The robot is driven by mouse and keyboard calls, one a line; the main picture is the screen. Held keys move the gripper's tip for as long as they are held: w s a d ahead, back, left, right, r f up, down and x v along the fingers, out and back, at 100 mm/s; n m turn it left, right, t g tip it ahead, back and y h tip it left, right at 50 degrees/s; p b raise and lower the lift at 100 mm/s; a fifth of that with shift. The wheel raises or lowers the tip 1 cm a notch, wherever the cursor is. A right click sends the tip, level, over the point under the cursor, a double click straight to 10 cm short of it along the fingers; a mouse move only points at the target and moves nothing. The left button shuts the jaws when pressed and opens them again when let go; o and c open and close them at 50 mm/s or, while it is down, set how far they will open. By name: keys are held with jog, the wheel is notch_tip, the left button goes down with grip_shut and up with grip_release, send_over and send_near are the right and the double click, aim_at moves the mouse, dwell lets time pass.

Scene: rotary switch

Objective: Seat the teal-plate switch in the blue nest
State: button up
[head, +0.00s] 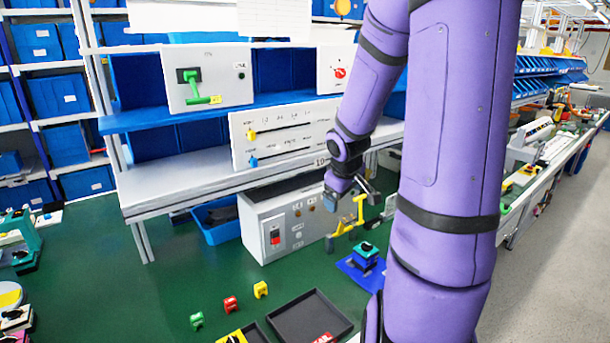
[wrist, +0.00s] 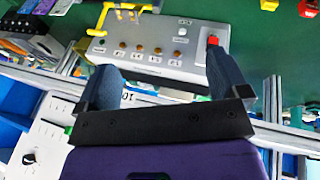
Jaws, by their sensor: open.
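A blue patch, probably the nest, shows at the wrist view's top left; the switch is not clear there.
A grey control box (head: 290,218) with a red switch stands left of my gripper. A yellow bracket (head: 346,222) is just below it. A shelf with panels (head: 285,132) rises behind. Black trays (head: 308,318) and small coloured blocks (head: 231,304) lie in front.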

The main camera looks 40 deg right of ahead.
jog(key=s+a+r, duration=0.3)
jog(key=a+r, duration=0.8)
jog(key=a, duration=0.3)
jog(key=s+a+r+t+y, duration=0.1)
jog(key=s+a+r, duration=0.2)
jog(key=s+a, duration=0.2)
jog(key=s+a+r+t+y, duration=0.1)
jog(key=s+a+r+y, duration=0.1)
jog(key=s+a, duration=0.3)
jog(key=shift+s+a+r+y, duration=0.25)
jog(key=shift+a+r+y, duration=0.05)
jog(key=shift+a+r, duration=0.6)
